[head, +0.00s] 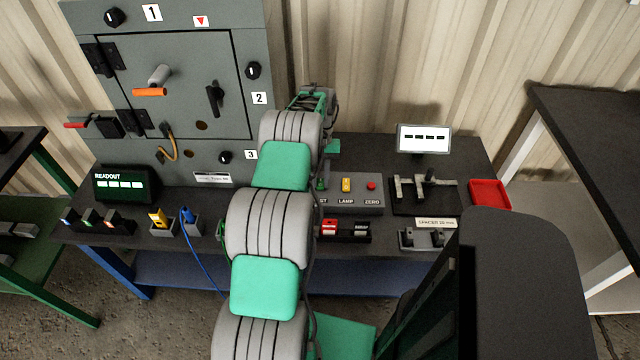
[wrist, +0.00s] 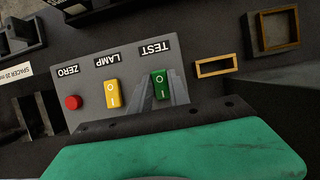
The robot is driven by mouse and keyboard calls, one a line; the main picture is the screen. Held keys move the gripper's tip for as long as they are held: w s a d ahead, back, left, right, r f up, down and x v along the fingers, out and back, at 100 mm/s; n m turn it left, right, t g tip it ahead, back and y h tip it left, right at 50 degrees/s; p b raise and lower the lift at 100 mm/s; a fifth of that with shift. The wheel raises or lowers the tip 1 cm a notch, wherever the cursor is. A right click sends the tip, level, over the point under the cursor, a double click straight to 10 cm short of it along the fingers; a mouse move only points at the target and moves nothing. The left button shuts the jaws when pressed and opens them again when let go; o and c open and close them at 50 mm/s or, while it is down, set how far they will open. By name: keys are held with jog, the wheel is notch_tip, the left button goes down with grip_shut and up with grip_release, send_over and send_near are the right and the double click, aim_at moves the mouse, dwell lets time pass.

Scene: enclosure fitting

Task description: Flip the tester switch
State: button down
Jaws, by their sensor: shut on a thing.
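The tester is a grey box (head: 352,208) on the dark bench, with its labels upside down in the wrist view. It carries a green rocker switch (wrist: 159,84) labelled TEST, with I and O marks. My gripper (wrist: 161,90) has a grey finger on each side of this green rocker and is shut on it. In the head view my arm covers much of the tester's left side, and the fingers cannot be made out clearly. Beside the green rocker are a yellow LAMP rocker (wrist: 112,94) and a red ZERO button (wrist: 73,102).
A grey enclosure (head: 185,150) stands behind the bench at left, with a READOUT display (head: 124,184) before it. Right of the tester are a black fixture (head: 425,207) with a small screen (head: 423,138) and a red tray (head: 489,195). A blue cable (head: 207,257) hangs over the front edge.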

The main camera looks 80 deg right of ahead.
dwell(0.3)
jog(key=c, duration=1.2)
grip_release()
jog(key=shift+c, duration=0.2)
jog(key=p+v, duration=0.8)
jog(key=shift+d+f, duration=0.15)
